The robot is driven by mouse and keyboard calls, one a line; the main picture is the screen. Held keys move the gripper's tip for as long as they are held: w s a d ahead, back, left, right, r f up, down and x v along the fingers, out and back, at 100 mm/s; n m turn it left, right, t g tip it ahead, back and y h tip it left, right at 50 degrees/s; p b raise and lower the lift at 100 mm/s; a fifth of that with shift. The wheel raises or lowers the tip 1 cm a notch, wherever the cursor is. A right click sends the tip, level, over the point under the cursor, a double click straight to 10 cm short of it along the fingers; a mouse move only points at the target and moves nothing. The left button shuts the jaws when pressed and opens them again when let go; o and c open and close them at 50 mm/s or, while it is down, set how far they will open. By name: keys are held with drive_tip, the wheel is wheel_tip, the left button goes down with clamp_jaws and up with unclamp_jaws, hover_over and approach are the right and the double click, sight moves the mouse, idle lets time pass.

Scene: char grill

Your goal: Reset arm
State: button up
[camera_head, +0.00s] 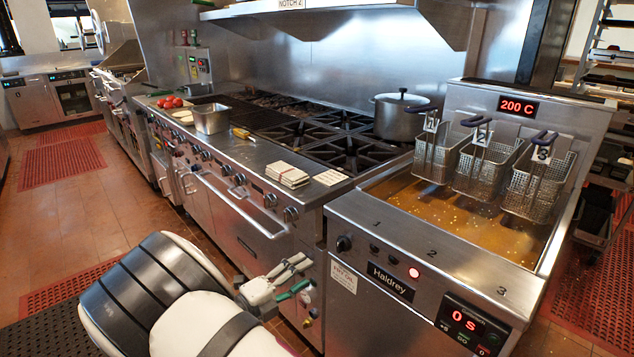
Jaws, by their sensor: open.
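My white arm with dark bands reaches up from the bottom left. At its end, my gripper (301,272) is in front of the range, near its right end by the fryer. It is open, with nothing visible between its fingers.
The fryer (345,207) stands at right, with several wire baskets (436,155) over the oil. The range (240,213) carries a pot (399,120), a steel pan (211,119), tomatoes (169,102) and pale stacked pieces (287,174). Open floor (110,215) lies at left.

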drive_tip(key=s+d+r+m+g+y+p, duration=0.2)
drive_tip(key=s+d+r+m+g, duration=0.4)
drive_tip(key=d+r+m, duration=0.45)
drive_tip(key=s+d+r+m+g+y+p, duration=0.2)
drive_tip(key=s+d+r+m+g, duration=0.4)
drive_tip(key=d+r+m, duration=0.5)
drive_tip(key=s+d+r+m+t+y+p, duration=0.2)
drive_tip(key=s+r+m+y, duration=0.2)
drive_tip(key=s+m, duration=0.7)
drive_tip(key=s+d+r+m+t+y+p, duration=0.1)
drive_tip(key=s+d+r+m+y+p, duration=0.1)
drive_tip(key=s+r+m+y, duration=0.2)
drive_tip(key=s+r+m, duration=0.3)
drive_tip(key=s+m, duration=0.5)
drive_tip(key=shift+s+t+y, duration=0.15)
drive_tip(key=shift+t+y, duration=0.25)
